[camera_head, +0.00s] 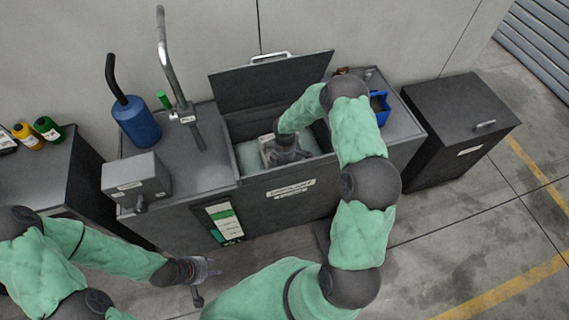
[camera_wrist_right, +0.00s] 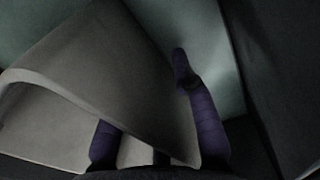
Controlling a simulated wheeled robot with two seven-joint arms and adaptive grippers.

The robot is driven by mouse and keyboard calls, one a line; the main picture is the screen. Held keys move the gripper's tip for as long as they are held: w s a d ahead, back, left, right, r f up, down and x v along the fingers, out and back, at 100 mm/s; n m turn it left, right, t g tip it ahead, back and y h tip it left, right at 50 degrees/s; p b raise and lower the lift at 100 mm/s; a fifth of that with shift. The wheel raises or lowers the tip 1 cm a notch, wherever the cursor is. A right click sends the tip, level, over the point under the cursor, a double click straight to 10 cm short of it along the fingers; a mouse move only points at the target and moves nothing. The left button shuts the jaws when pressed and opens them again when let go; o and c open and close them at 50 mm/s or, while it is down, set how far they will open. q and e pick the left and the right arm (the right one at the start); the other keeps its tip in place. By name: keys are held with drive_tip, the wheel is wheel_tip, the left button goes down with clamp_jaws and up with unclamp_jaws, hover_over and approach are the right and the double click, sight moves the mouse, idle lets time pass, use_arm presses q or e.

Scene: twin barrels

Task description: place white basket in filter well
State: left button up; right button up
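The white basket (camera_head: 266,150) shows as a pale block inside the open well (camera_head: 247,160) of the dark grey cabinet, mostly hidden by my right gripper (camera_head: 288,154). In the right wrist view the basket (camera_wrist_right: 95,75) is a large pale grey body, tilted across the picture. One purple finger of my right gripper (camera_wrist_right: 158,135) goes under its rim and the other lies along its right side. Whether they grip it I cannot tell. My left gripper (camera_head: 211,270) is empty, fingers apart, in front of the cabinet, away from the basket.
A raised lid (camera_head: 270,82) stands behind the well. A blue canister (camera_head: 136,122), a curved pipe (camera_head: 172,70) and a grey box (camera_head: 136,176) are on the left top. A blue container (camera_head: 380,106) stands at right. A separate dark bin (camera_head: 460,125) is further right.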

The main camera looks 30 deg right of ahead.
drive_tip(key=shift+r, duration=0.1)
drive_tip(key=shift+r, duration=0.3)
wheel_tip(320, 180, up, 12)
drive_tip(key=p, duration=0.3)
drive_tip(key=shift+f+p, duration=0.2)
drive_tip(key=shift+p, duration=0.15)
